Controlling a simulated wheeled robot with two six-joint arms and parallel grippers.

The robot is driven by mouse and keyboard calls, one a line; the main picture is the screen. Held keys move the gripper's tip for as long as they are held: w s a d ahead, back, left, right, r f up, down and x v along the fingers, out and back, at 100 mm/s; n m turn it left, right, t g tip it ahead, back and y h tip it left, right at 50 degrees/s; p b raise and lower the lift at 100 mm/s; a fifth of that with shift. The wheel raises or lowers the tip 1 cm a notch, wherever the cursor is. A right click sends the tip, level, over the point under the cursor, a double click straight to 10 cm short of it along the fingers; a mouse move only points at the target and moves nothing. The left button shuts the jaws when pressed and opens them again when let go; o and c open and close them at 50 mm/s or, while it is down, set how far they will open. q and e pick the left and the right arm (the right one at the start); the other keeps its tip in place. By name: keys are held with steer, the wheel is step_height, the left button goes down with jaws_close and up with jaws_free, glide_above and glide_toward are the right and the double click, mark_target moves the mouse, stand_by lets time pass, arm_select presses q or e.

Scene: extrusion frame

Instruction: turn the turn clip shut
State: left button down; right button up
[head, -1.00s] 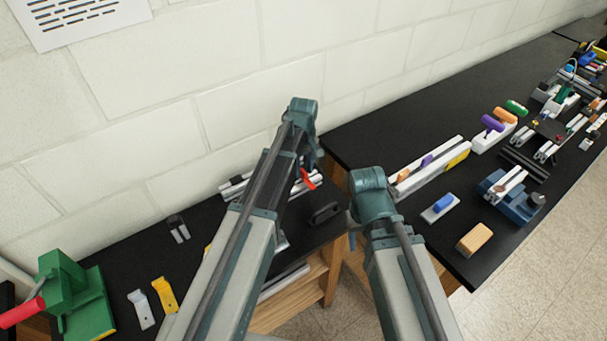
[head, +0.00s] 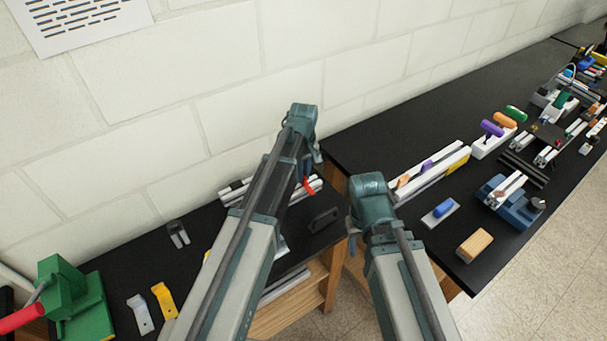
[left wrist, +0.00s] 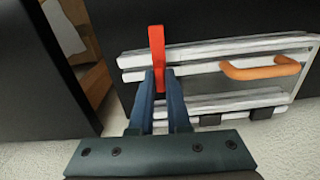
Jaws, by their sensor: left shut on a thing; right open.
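The red turn clip (left wrist: 157,52) lies across the upper pale rails of the extrusion frame (left wrist: 215,47) in the left wrist view, near the frame's left end. It stands about upright in that picture, across the rails. My left gripper (left wrist: 162,82) is shut on the clip's lower part. In the head view, the clip (head: 308,187) shows as a small red piece below my left gripper (head: 307,172), and my left arm hides much of the frame. My right gripper (head: 352,243) is mostly hidden behind its own wrist, apart from the frame; it is open.
An orange handle (left wrist: 262,72) sits on the frame right of the clip. A dark handle-like piece (head: 324,219) lies right of my left arm. A gap separates this bench from the right bench, which holds a wooden block (head: 474,246) and several fixtures.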

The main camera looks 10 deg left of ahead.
arm_select(q)
steer(key=m, duration=0.4)
steer(key=shift+m, duration=0.4)
steer(key=m, duration=0.8)
steer(key=shift+m, duration=2.2)
steer(key=c, duration=0.9)
jaws_free()
steer(key=shift+r, duration=0.1)
